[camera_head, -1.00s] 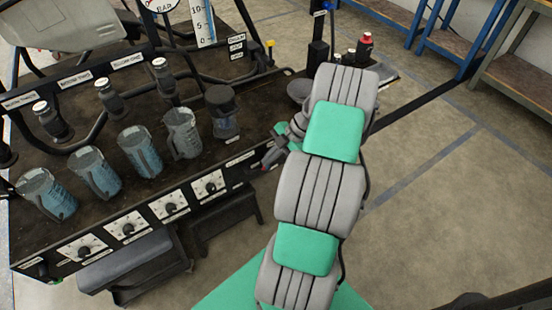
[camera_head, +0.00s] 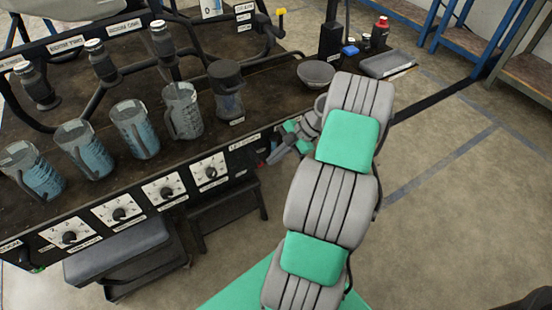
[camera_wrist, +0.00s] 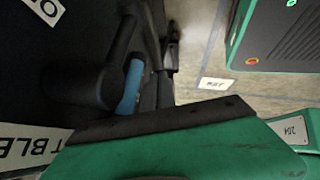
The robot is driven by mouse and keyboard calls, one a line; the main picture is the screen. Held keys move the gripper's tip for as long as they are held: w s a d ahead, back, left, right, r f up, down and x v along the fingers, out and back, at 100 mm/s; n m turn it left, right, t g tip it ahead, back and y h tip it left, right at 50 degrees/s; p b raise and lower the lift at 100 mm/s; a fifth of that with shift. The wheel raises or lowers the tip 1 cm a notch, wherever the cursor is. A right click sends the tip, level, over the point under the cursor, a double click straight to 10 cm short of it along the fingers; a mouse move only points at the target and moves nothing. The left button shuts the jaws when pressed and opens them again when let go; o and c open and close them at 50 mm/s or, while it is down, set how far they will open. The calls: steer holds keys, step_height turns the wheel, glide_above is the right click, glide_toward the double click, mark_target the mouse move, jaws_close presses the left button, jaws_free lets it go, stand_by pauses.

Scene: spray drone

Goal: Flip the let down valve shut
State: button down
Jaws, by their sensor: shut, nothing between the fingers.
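A blue-sleeved lever (camera_wrist: 133,85) on a dark round fitting (camera_wrist: 95,82) shows close up in the wrist view, on the black bench front. I cannot read enough of the labels beside it to be sure that it is the let down valve. My gripper (camera_head: 274,153) is at the right end of the bench front in the head view, low beside the panel, partly hidden by my arm. It is shut and empty. I cannot tell whether it touches the lever.
Several jugs of blue liquid (camera_head: 133,130) stand along the bench (camera_head: 270,75), above a row of dials (camera_head: 165,192). A yellow-tipped valve (camera_head: 281,12) is at the back. A grey bowl (camera_head: 316,73) and tray (camera_head: 388,63) stand right. A step stool (camera_head: 228,210) is below. Floor at right is clear.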

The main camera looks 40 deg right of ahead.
steer(key=shift+a+f+b, duration=0.5)
steer(key=shift+f+b, duration=0.15)
steer(key=shift+b, duration=0.15)
steer(key=s+d+r+p, duration=0.1)
steer(key=s+d+p, duration=0.1)
steer(key=d, duration=0.4)
steer(key=s+d+r+p, duration=0.1)
steer(key=s+d+p, duration=0.1)
steer(key=d, duration=0.3)
steer(key=shift+s+d+r, duration=0.25)
steer(key=shift+s+d, duration=0.15)
steer(key=shift+s, duration=0.05)
